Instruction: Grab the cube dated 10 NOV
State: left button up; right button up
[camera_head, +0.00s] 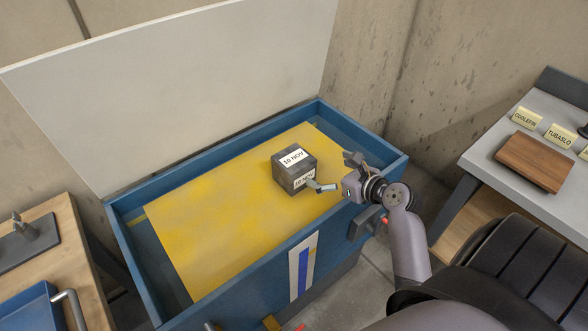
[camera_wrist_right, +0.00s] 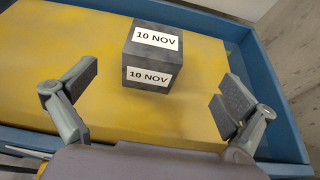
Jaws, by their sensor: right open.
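A dark grey cube (camera_head: 286,172) with white labels reading 10 NOV sits on the yellow surface inside a blue open bin (camera_head: 132,240). In the right wrist view the cube (camera_wrist_right: 148,76) shows two labelled faces and lies ahead of the fingers, slightly left of the middle between them. My right gripper (camera_head: 335,172) is open and empty, beside the cube on its right. In the right wrist view the fingers of my right gripper (camera_wrist_right: 150,92) are spread wide, with the cube beyond their tips. My left gripper is not in view.
The bin's white lid (camera_head: 180,85) stands raised behind. A grey table (camera_head: 480,155) at the right holds a wooden block (camera_head: 534,160) and yellow name cards. A wooden bench (camera_head: 70,250) with a blue tray (camera_head: 30,308) stands at the left. The yellow surface left of the cube is clear.

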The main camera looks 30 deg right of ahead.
aim_at(295, 159)
jog(key=x, duration=1)
jog(key=shift+s+f, duration=0.1)
jog(key=x, duration=0.5)
jog(key=shift+a+f, duration=0.25)
jog(key=shift+a, duration=0.05)
jog(key=shift+r, duration=0.1)
jog(key=shift+c, duration=0.6)
jog(key=c, duration=1.7)
jog(key=shift+w+r, duration=0.25)
jog(key=shift+r, duration=0.1)
